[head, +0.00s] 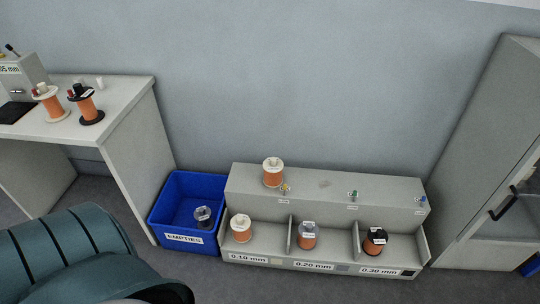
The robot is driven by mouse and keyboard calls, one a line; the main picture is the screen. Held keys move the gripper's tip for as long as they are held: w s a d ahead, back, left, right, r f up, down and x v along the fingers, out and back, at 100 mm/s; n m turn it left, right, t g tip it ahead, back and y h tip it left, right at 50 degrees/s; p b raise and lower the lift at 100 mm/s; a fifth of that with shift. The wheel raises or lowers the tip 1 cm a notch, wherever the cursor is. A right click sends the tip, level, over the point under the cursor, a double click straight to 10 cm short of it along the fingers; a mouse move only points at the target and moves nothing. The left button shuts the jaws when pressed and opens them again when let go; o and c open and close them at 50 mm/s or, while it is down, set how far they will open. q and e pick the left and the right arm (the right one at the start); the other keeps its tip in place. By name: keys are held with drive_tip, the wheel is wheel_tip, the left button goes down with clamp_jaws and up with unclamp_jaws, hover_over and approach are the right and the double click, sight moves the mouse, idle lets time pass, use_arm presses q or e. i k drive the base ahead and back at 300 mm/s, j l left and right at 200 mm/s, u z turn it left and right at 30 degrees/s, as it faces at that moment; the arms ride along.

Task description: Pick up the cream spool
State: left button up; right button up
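Three cream spools wound with copper-coloured wire are in the head view. One cream spool (273,172) stands upright on the top ledge of the grey rack (325,186), towards its left. A third cream spool (48,103) stands on the white table (125,98) at the left, beside a black spool (86,104). Neither of my grippers is in view.
The blue EMPTIES bin (182,239) holds a clear, bare spool (203,216). A grey cabinet (492,150) stands right. A teal ribbed shape (75,255) fills the lower left.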

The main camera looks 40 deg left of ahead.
sight(272, 166)
drive_tip(key=i+j, duration=0.2)
drive_tip(key=j, duration=0.15)
drive_tip(key=i+j, duration=0.15)
drive_tip(key=j, duration=0.15)
drive_tip(key=i+j, duration=0.2)
drive_tip(key=j, duration=0.15)
